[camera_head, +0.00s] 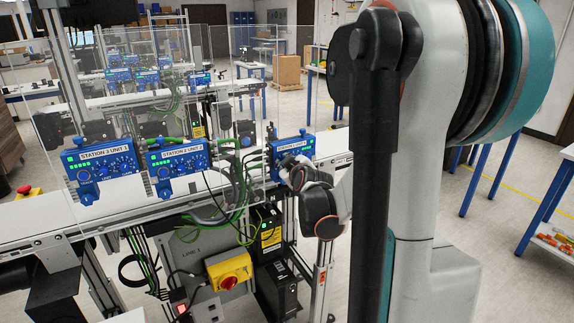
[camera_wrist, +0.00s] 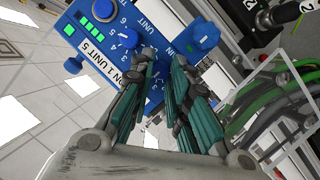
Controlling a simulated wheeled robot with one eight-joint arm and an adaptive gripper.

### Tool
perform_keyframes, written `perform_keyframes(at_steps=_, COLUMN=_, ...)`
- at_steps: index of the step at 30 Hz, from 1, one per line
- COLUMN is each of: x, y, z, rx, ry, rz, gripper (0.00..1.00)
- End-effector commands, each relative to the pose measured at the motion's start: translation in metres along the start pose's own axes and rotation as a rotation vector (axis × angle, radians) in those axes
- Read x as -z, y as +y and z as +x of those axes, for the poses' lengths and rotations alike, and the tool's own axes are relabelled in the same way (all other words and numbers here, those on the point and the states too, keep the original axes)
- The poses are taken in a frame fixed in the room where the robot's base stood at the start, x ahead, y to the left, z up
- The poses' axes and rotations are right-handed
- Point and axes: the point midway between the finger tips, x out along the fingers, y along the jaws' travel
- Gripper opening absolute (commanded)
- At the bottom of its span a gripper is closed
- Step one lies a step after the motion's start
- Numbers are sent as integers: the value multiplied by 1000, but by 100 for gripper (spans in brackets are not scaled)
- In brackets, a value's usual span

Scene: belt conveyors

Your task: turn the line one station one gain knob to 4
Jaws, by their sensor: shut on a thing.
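A blue control unit (camera_head: 309,149) with a white label stands on the line, right of the other units in the head view. In the wrist view this unit (camera_wrist: 160,18) lies tilted, its label partly reading "1 UNIT 5". It has a blue knob (camera_wrist: 104,37) beside printed numbers and another blue knob (camera_wrist: 204,37) farther right. My gripper (camera_wrist: 166,64) reaches the unit's face with its teal-padded fingers shut on a blue knob, mostly hidden between them. The pointer and the knob's name cannot be read. In the head view my gripper (camera_head: 294,168) is at the unit's front.
Clear panels (camera_head: 110,150) stand along the line. Two more blue units (camera_head: 180,158) (camera_head: 100,170) are to the left. Green and black cables (camera_head: 238,185) hang left of my gripper. A yellow box with a red switch (camera_head: 230,270) is below. The floor at right is partly open.

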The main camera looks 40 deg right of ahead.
Motion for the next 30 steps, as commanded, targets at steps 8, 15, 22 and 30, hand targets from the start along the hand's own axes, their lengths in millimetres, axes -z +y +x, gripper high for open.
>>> perform_keyframes(at_steps=8, x=0, y=0, z=0, rx=0, ry=0, rz=1, gripper=26)
perform_keyframes(at_steps=15, x=0, y=0, z=-2, rx=0, ry=0, rz=1, gripper=26)
perform_keyframes(at_steps=22, x=0, y=0, z=-27, rx=1, ry=0, rz=3, gripper=26)
perform_keyframes(at_steps=30, x=0, y=0, z=-61, rx=1, ry=0, rz=2, gripper=26)
